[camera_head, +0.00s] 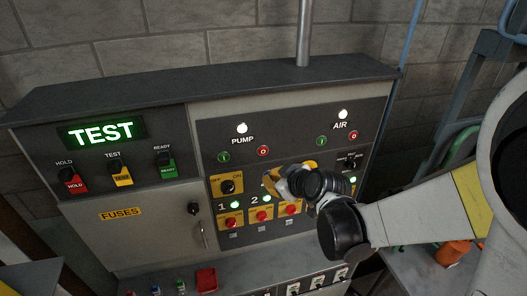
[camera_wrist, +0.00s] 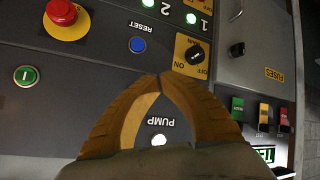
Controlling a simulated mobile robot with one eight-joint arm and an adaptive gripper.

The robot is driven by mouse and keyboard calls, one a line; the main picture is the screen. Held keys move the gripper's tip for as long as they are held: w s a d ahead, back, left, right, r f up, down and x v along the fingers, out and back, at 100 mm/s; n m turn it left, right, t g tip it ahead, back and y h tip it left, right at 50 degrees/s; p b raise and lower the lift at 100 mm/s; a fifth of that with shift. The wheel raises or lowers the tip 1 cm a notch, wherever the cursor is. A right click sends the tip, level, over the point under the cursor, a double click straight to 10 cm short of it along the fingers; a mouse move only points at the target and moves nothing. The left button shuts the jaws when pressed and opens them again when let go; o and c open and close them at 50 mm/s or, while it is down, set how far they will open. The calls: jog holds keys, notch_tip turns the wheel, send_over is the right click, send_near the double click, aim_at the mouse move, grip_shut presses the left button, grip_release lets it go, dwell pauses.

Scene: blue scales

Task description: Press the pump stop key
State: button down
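The pump stop key (camera_head: 263,150) is a small round red button marked 0, below the PUMP label and right of the green pump start key (camera_head: 223,157). In the head view it is uncovered. My gripper (camera_head: 270,181) is in front of the panel, below and slightly right of the key in the picture. In the wrist view, my gripper's (camera_wrist: 161,77) yellow fingers meet at the tips with nothing visible between them. The PUMP label (camera_wrist: 161,122) shows between the fingers, upside down. Both pump keys are hidden there, apparently behind the fingers.
A red mushroom button (camera_wrist: 62,12) on a yellow base and a green I key (camera_wrist: 27,76) lie left in the wrist view. A blue reset button (camera_wrist: 137,45) and black rotary switch (camera_wrist: 195,54) lie beyond the fingertips. The AIR stop key (camera_head: 354,135) is farther right.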

aim_at(259, 158)
jog(key=shift+w+a, duration=0.35)
jog(key=shift+w, duration=0.9)
jog(key=shift+w+a, duration=0.35)
jog(key=shift+w, duration=0.9)
jog(key=shift+w+a, duration=0.35)
jog(key=shift+w, duration=0.9)
jog(key=shift+w+a+b, duration=0.15)
jog(key=shift+w+b, duration=0.15)
jog(key=shift+w, duration=0.1)
jog(key=shift+w+a, duration=0.1)
jog(key=shift+w, duration=0.25)
jog(key=shift+s, duration=0.1)
jog(key=shift+s+d+b, duration=0.25)
jog(key=shift+s+b, duration=0.15)
jog(key=shift+s, duration=0.3)
jog(key=shift+s+d+b, duration=0.1)
jog(key=shift+s+d, duration=0.15)
jog(key=shift+s, duration=0.55)
jog(key=shift+s+d+b, duration=0.1)
jog(key=shift+s+d, duration=0.1)
jog(key=shift+s, duration=0.6)
jog(key=shift+s+d+b, duration=0.1)
jog(key=shift+s+d, duration=0.15)
jog(key=shift+s, duration=0.55)
